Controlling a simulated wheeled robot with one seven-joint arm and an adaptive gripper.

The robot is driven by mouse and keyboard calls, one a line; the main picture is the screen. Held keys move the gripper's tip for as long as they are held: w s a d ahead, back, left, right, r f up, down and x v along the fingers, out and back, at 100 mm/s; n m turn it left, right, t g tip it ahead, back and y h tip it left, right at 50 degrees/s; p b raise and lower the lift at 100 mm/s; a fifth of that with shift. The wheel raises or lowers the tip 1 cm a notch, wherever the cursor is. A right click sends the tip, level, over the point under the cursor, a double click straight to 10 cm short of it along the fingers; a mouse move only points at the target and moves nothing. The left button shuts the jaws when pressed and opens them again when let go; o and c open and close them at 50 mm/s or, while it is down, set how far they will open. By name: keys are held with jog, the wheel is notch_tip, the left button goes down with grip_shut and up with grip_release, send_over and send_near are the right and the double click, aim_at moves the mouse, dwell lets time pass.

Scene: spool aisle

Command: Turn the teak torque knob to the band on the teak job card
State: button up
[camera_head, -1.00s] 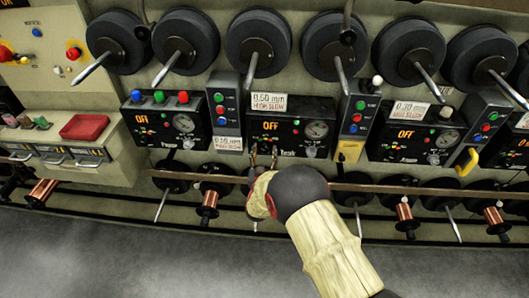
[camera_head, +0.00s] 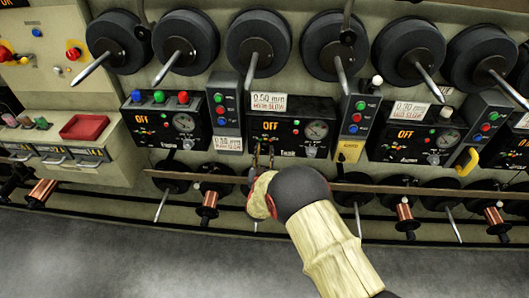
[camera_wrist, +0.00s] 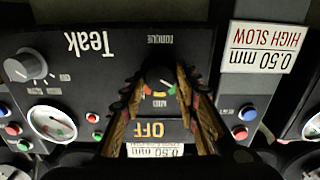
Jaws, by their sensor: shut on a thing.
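The black Teak panel (camera_head: 290,128) has a lit OFF display (camera_head: 270,126) and a dial gauge (camera_head: 316,130). In the wrist view the panel (camera_wrist: 110,75) is upside down. My gripper (camera_head: 264,152) reaches its lower left. There its fingers (camera_wrist: 160,78) are shut on the torque knob (camera_wrist: 160,83), below the TORQUE label. The fingers partly cover the knob's scale, and I cannot tell its exact setting. A white card reading 0.50 mm HIGH SLOW (camera_wrist: 258,48) is beside the panel. Another 0.50 mm card (camera_head: 267,102) is at its top edge.
A grey knob (camera_wrist: 25,66) is on the panel's other side. Button strips (camera_head: 219,110) (camera_head: 354,116) flank the panel. Similar panels stand left (camera_head: 168,122) and right (camera_head: 418,135). Large spools (camera_head: 258,43) with rods hang above, and a rail (camera_head: 390,189) runs below. The floor (camera_head: 150,255) is clear.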

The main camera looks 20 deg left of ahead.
jog(key=shift+f, duration=0.1)
jog(key=m+b, duration=0.3)
jog(key=m, duration=0.1)
jog(key=shift+f+m+b, duration=0.1)
jog(key=shift+m+b, duration=0.2)
jog(key=shift+b, duration=0.1)
jog(key=m+b, duration=0.3)
jog(key=m, duration=0.1)
jog(key=shift+d+m, duration=0.15)
jog(key=shift+m, duration=0.15)
jog(key=m, duration=0.4)
jog(key=shift+b, duration=0.4)
jog(key=m, duration=0.5)
jog(key=shift+f, duration=0.1)
jog(key=shift+m, duration=0.3)
jog(key=o, duration=1.1)
jog(key=shift+o, duration=0.2)
jog(key=v, duration=1.2)
